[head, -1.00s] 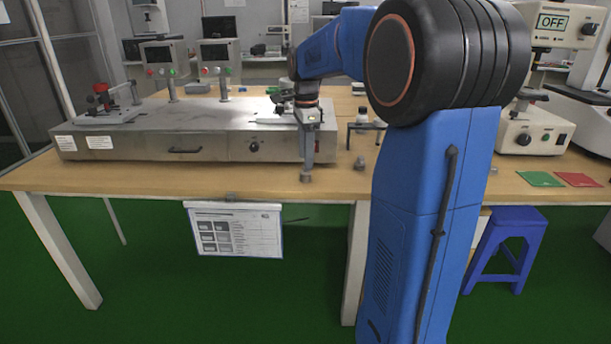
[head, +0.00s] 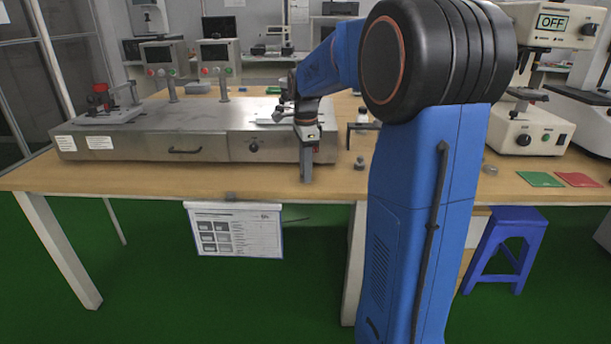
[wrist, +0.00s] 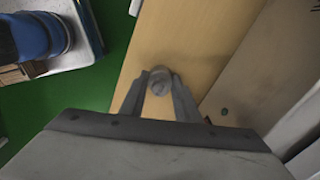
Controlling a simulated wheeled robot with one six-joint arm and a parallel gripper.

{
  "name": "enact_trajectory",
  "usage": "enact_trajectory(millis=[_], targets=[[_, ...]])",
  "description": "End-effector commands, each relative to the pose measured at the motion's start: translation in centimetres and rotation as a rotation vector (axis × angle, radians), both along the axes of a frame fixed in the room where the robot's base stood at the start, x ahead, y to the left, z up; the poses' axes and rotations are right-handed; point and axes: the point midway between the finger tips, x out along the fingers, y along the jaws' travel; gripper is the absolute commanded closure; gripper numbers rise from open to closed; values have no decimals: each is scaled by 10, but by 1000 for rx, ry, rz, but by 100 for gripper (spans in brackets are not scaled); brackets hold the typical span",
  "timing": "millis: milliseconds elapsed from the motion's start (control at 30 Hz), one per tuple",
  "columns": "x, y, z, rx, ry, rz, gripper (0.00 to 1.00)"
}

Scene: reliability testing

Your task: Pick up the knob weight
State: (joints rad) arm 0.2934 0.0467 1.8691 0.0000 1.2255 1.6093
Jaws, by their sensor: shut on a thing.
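The knob weight (wrist: 159,82) is a small round grey metal piece, seen from above between the two fingertips in the wrist view. My gripper (wrist: 160,88) is shut on it, with a finger on either side. In the head view my gripper (head: 307,179) points straight down at the front edge of the wooden table (head: 220,181). The fingers hide the weight there. I cannot tell whether the weight still touches the table top.
Another small grey weight (head: 360,163) stands just right of my gripper. A long metal machine (head: 200,130) lies behind and left of it. Green (head: 540,179) and red (head: 578,179) mats lie at the right. The front table strip at left is clear.

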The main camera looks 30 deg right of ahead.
Motion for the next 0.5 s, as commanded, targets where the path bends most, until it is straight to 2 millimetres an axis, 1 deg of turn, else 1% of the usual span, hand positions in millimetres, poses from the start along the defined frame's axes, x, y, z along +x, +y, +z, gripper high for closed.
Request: enact_trajectory(millis=[167,267,367,500], targets=[[0,0,1,0,-1,0,100],[0,0,8,-1,-2,0,100],[1,0,21,-1,-3,0,100],[1,0,47,-1,-4,0,100]])
